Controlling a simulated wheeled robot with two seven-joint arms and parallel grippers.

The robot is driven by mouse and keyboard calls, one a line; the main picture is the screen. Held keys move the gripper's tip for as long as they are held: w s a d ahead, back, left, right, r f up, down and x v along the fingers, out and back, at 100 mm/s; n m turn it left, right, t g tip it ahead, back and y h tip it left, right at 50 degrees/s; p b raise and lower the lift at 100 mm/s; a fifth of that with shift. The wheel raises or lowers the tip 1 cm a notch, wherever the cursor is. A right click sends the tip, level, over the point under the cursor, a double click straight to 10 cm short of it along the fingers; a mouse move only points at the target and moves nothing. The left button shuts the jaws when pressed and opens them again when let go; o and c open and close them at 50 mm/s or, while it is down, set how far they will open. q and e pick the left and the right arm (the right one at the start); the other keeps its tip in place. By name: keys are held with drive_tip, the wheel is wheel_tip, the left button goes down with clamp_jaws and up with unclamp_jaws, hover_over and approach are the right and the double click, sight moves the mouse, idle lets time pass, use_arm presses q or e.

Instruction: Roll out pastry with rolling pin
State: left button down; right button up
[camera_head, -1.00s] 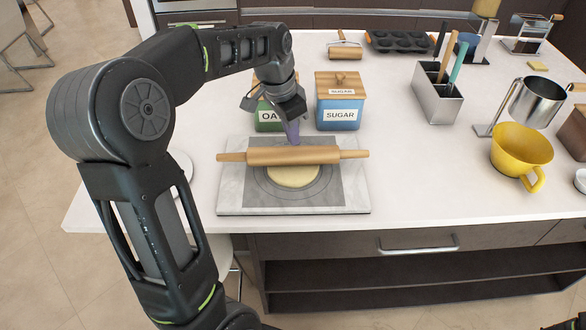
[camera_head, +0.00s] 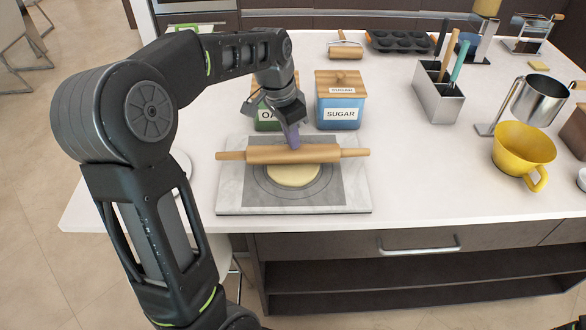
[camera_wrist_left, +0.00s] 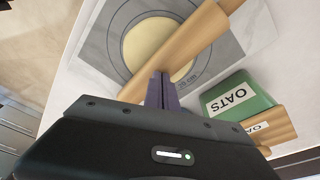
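The wooden rolling pin (camera_head: 293,154) lies crosswise over the back part of the round pale pastry (camera_head: 294,175). The pastry rests on a grey mat with ring markings (camera_head: 325,190) on a marble board (camera_head: 357,195). My left gripper (camera_head: 292,141) points down at the far side of the pin's middle. In the left wrist view its purple fingers (camera_wrist_left: 161,88) are together, with their tips at the pin (camera_wrist_left: 185,45); I cannot tell whether they touch it. The pastry also shows there (camera_wrist_left: 150,45), partly covered by the pin.
A green oats box (camera_head: 268,118) and a blue sugar box (camera_head: 340,110) stand just behind the board. A utensil holder (camera_head: 438,100), a metal sifter (camera_head: 537,100) and a yellow bowl (camera_head: 522,150) stand to the right. The counter between board and bowl is clear.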

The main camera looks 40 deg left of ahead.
idle(0.3)
use_arm(q)
drive_tip(key=shift+p+v, duration=0.8)
drive_tip(key=shift+v, duration=0.2)
drive_tip(key=shift+w+d, duration=0.1)
drive_tip(key=shift+w, duration=0.1)
drive_tip(key=shift+w, duration=0.15)
drive_tip(key=shift+w+a, duration=0.1)
drive_tip(key=shift+a, duration=0.1)
drive_tip(key=shift+f, duration=0.25)
